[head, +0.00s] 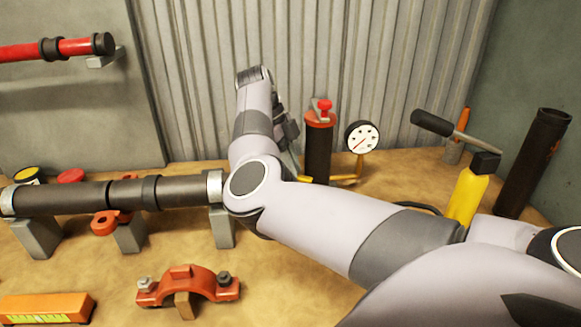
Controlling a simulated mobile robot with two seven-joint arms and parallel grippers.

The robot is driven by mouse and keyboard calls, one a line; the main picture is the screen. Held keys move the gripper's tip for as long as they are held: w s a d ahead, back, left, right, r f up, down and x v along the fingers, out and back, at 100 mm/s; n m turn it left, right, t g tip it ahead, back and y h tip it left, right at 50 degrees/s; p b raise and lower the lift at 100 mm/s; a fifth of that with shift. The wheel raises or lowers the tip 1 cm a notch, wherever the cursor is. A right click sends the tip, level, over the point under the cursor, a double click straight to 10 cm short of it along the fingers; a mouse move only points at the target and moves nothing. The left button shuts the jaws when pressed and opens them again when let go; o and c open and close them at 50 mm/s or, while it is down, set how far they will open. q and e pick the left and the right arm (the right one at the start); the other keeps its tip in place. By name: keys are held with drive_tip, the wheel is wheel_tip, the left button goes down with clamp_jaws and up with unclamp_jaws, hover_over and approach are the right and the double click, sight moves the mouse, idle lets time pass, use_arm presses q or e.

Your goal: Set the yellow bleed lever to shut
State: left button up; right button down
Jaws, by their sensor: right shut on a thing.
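My right arm reaches in from the lower right, and its gripper (288,143) is partly hidden behind its own wrist, just left of the black cylinder with the red top. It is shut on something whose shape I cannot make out. The yellow bleed lever is not clearly visible; a short orange-yellow bar (345,179) shows low beside the cylinder, and I cannot tell if it is the lever. The dark riser pipe (85,197) lies level on grey blocks, its right end meeting my arm in the picture. My left gripper is out of view.
The black cylinder (318,150) and white dial gauge (362,137) stand close to my gripper. A yellow bottle (467,197), a hammer (455,132) and a dark tube (533,165) are at the right. An orange clamp (190,284) and orange level (45,307) lie in front.

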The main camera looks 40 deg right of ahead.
drive_tip(key=shift+a+m, duration=0.1)
drive_tip(key=shift+m, duration=0.4)
drive_tip(key=shift+r, duration=0.1)
drive_tip(key=shift+s+a+m+y, duration=0.15)
drive_tip(key=shift+m+y, duration=0.3)
drive_tip(key=shift+m, duration=0.55)
drive_tip(key=shift+w+a+m+y, duration=0.15)
drive_tip(key=shift+m+y, duration=0.3)
drive_tip(key=shift+m, duration=0.55)
drive_tip(key=shift+s+a, duration=0.1)
drive_tip(key=c, duration=1.1)
unclamp_jaws()
